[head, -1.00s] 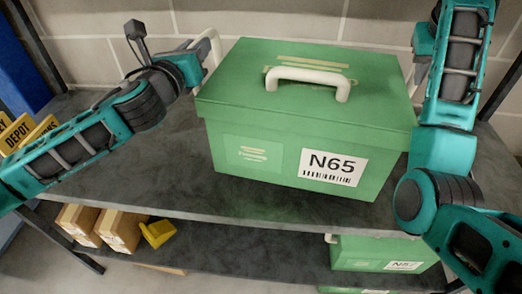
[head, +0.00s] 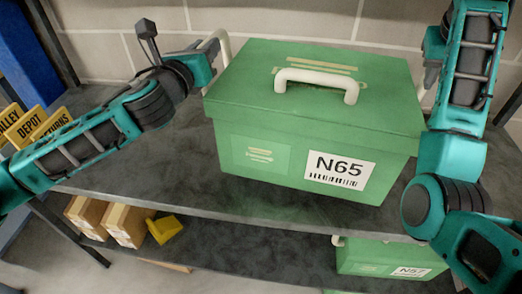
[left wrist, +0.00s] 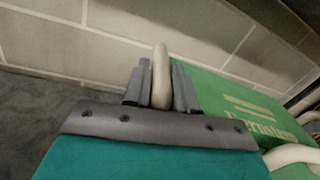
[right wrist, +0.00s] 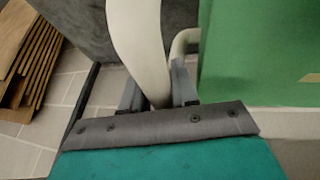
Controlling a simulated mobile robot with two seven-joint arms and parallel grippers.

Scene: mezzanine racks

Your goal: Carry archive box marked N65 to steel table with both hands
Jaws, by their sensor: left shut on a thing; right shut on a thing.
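The green archive box marked N65 (head: 300,120) stands upright on the grey upper shelf (head: 140,170), its label facing me. Its lid is on, with a pale handle on top. My left gripper (head: 212,55) is at the box's left side, shut on a pale side handle (left wrist: 160,72). My right gripper (head: 430,70) is at the right side, shut on the other side handle (right wrist: 142,40); my arm partly hides that side in the head view. I cannot tell whether the box's underside touches the shelf. The steel table is not in view.
A brick wall (head: 110,40) is close behind the box. On the lower shelf are another green box marked N57 (head: 375,257), cardboard boxes (head: 125,222) and a yellow item (head: 164,229). Yellow signs (head: 45,127) and a blue panel (head: 25,60) are at left.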

